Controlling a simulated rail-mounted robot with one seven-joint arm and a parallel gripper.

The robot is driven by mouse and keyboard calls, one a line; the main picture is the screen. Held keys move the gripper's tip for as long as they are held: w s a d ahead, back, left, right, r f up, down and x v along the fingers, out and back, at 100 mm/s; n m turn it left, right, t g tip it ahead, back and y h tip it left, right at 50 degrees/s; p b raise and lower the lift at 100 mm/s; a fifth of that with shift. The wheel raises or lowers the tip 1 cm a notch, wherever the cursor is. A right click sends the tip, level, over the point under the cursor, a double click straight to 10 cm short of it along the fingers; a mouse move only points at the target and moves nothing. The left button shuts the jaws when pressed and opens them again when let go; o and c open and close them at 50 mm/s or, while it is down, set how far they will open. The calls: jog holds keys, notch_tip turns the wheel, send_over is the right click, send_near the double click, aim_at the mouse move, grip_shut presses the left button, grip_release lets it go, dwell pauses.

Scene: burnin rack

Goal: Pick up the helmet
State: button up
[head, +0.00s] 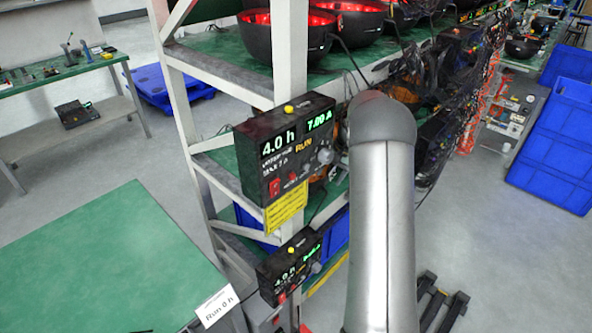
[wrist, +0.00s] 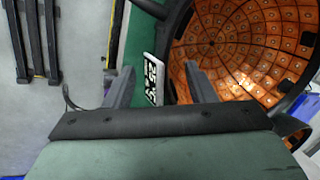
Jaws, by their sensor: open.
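In the wrist view a helmet (wrist: 240,45) fills the upper right, a dark rim around an orange tiled inside that faces the camera. My gripper (wrist: 160,86) is open, with its two grey fingers apart and nothing held between them. The right finger overlaps the helmet's left rim in the picture; I cannot tell whether it touches. The left finger lies over the green shelf edge (wrist: 135,45). In the head view my arm hides the gripper. Black bowl-shaped helmets (head: 290,45) with red-lit insides sit on the upper rack shelf there.
Control boxes (head: 287,150) hang on the rack post (head: 290,70), with cables behind. A green table (head: 90,265) is at lower left. Blue crates (head: 560,140) stand at right.

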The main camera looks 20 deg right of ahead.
jog(key=shift+x, duration=0.8)
grip_shut()
jog(key=shift+r, duration=0.2)
